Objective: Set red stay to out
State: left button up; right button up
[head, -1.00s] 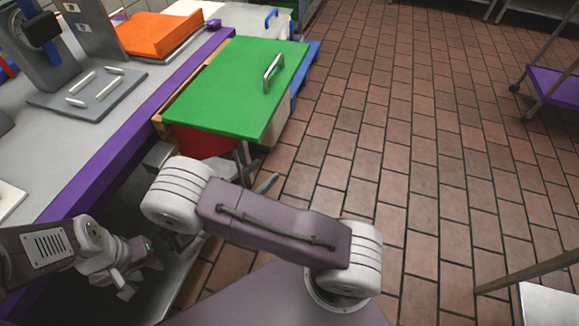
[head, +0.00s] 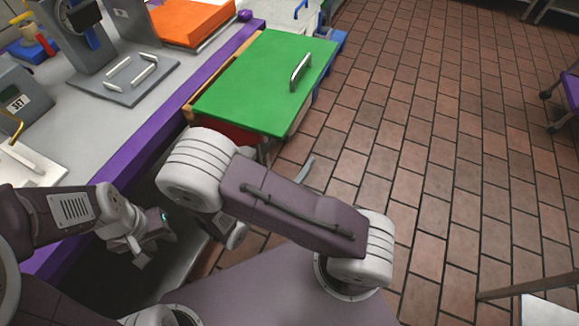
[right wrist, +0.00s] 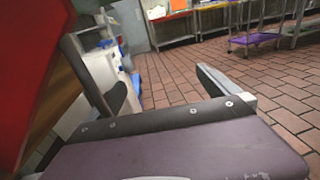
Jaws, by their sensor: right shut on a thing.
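A red surface (head: 235,133) shows as a narrow strip under the near edge of the green lid (head: 265,80). In the right wrist view a large red surface (right wrist: 30,60) fills the upper left corner, very close. I cannot make out a separate red stay or its setting. My right gripper (right wrist: 170,95) has its grey fingers on either side of the view. What it holds is not clear. In the head view it is mostly hidden behind my right arm, beside the green-lidded unit. My left gripper (head: 140,252) is low by the counter's purple edge; its jaws are too small to read.
The counter (head: 110,125) carries a grey plate with white handles (head: 130,75) and an orange block (head: 193,20). A purple cart (right wrist: 255,38) stands farther off. A pale table corner (head: 550,308) is at the lower right. The tiled floor (head: 430,130) between is clear.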

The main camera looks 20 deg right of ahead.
jog(key=shift+s+r, duration=0.15)
jog(key=shift+s, duration=0.1)
jog(key=shift+v, duration=1)
jog(key=shift+c, duration=0.5)
jog(key=a+p, duration=0.1)
jog(key=a, duration=0.3)
jog(key=c, duration=0.7)
jog(key=shift+s+a, duration=0.15)
jog(key=shift+a, duration=0.7)
jog(key=shift+s+a, duration=0.2)
jog(key=shift+a, duration=0.65)
jog(key=shift+s+a, duration=0.15)
jog(key=shift+a, duration=0.2)
